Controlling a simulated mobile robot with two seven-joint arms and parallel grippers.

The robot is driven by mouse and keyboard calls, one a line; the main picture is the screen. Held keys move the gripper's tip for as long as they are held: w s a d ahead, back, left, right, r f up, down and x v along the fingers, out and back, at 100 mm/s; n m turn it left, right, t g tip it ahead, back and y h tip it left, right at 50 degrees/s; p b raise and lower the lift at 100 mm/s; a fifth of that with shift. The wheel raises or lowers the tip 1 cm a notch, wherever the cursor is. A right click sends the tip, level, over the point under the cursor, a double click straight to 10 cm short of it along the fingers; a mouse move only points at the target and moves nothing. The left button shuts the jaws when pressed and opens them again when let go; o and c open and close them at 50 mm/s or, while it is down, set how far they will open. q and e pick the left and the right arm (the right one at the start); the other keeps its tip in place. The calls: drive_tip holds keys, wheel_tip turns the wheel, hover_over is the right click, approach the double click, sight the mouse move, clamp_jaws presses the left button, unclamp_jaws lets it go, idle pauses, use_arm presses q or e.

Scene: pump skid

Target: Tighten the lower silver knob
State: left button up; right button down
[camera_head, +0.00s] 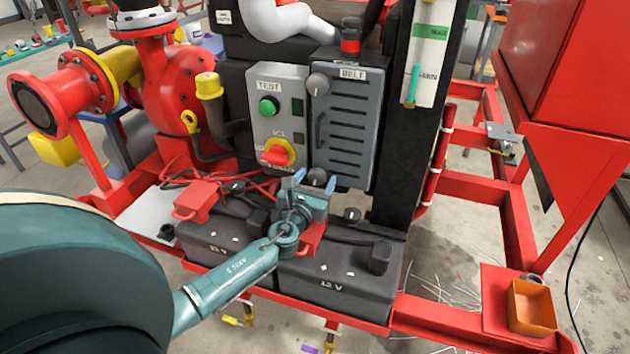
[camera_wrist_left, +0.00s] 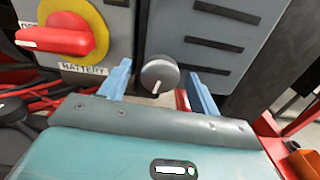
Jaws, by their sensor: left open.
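The lower silver knob (camera_head: 317,177) sits at the bottom of the grey belt cover (camera_head: 342,130), which has dark slots. In the left wrist view the lower knob (camera_wrist_left: 160,74) is round and grey with a white pointer line aimed down. My left gripper (camera_head: 308,180) is open, with its two blue fingers on either side of the knob. In the left wrist view the left gripper (camera_wrist_left: 160,82) shows gaps between the knob and both fingers. An upper silver knob (camera_head: 318,84) sits near the top of the cover. My right gripper is not in view.
The grey control panel (camera_head: 277,110) with a green button and a red battery switch (camera_head: 277,153) is left of the cover. Black batteries (camera_head: 340,275) with red clamps and cables lie below. A dark post (camera_head: 410,120) stands right. An orange bin (camera_head: 531,305) is at lower right.

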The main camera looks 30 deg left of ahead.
use_arm(q)
drive_tip(key=c, duration=1)
drive_tip(key=shift+o, duration=0.2)
drive_tip(key=shift+n+b, duration=0.3)
drive_tip(key=shift+n, duration=0.5)
drive_tip(key=o, duration=1)
drive_tip(key=shift+c, duration=0.2)
drive_tip(key=v, duration=1.3)
drive_tip(key=shift+s+b, duration=0.1)
drive_tip(key=shift+b, duration=0.25)
